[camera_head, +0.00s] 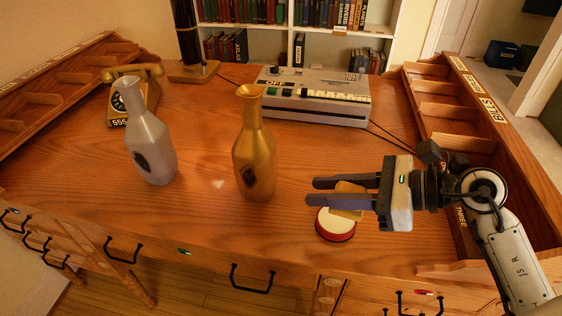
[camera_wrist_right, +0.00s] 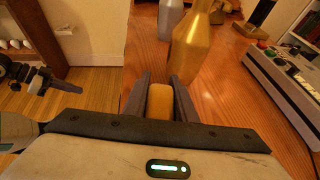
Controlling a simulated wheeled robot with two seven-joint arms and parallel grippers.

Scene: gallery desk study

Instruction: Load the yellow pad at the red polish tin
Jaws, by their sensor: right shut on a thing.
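The yellow pad (camera_head: 348,201) is between the fingers of my right gripper (camera_head: 322,192), which is shut on it. The pad also shows between the fingers in the right wrist view (camera_wrist_right: 160,102). The red polish tin (camera_head: 337,230) is open with a pale top and sits near the desk's front edge. The pad and fingers overlap the tin's far right part from above; I cannot tell whether the pad touches the polish. What looks like my left gripper (camera_wrist_right: 50,82) shows at the left of the right wrist view, off the desk; its opening is unclear.
A gold vase (camera_head: 255,150) stands left of the right gripper, with a silver vase (camera_head: 149,140) farther left. A grey machine (camera_head: 315,98) and a telephone (camera_head: 133,92) are behind. A wooden compartment rack (camera_head: 450,105) lines the right side. The desk's front middle is clear.

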